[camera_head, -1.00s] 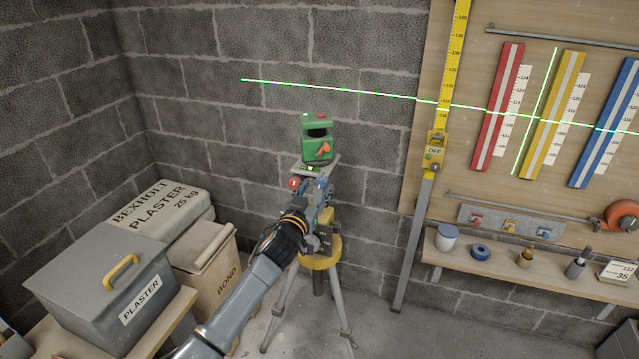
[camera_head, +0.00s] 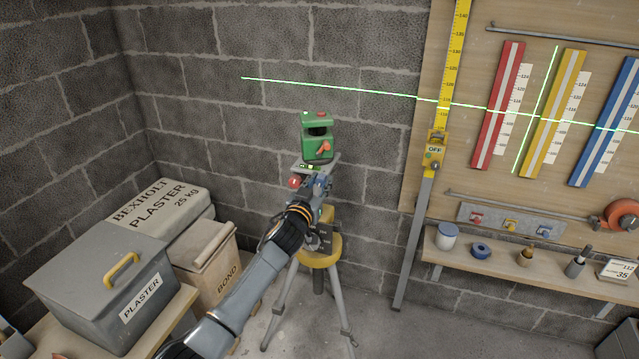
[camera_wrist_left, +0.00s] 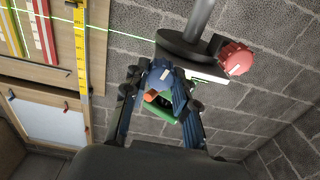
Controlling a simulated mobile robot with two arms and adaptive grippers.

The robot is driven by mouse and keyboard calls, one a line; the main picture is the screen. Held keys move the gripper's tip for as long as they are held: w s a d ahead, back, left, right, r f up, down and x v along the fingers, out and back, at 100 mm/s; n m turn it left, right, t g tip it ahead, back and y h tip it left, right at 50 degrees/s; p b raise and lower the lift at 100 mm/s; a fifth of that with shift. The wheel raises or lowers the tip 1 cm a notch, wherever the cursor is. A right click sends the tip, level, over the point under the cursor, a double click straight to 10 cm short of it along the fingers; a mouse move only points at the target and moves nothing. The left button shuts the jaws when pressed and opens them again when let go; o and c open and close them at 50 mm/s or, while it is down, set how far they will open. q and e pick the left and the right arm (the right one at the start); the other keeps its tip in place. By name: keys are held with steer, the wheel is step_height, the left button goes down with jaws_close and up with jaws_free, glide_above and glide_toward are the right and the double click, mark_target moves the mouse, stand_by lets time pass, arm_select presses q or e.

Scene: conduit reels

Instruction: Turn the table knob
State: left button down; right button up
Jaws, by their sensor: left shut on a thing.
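A green laser level (camera_head: 317,137) stands on a small grey table plate (camera_head: 326,163) on top of a yellow-and-grey tripod (camera_head: 318,250). A red knob (camera_head: 293,183) sits at the plate's left. A blue knob (camera_wrist_left: 159,76) sits under the plate. My left gripper (camera_head: 321,190) is at the blue knob just below the plate. In the left wrist view, its two blue-padded fingers (camera_wrist_left: 157,88) lie on either side of the blue knob, shut on it; the red knob (camera_wrist_left: 236,58) is apart to the right. My right gripper is in neither view.
A green laser line (camera_head: 350,94) crosses the block wall and the tool board (camera_head: 545,80). Plaster boxes (camera_head: 100,280) stand at the left, and a shelf (camera_head: 500,267) at the right.

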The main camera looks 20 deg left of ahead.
arm_select(q)
steer(key=shift+m, duration=0.3)
steer(key=m, duration=0.3)
steer(key=shift+d+m, duration=0.1)
steer(key=shift+m, duration=2)
steer(key=c, duration=1.1)
jaws_free()
steer(key=shift+o, duration=0.2)
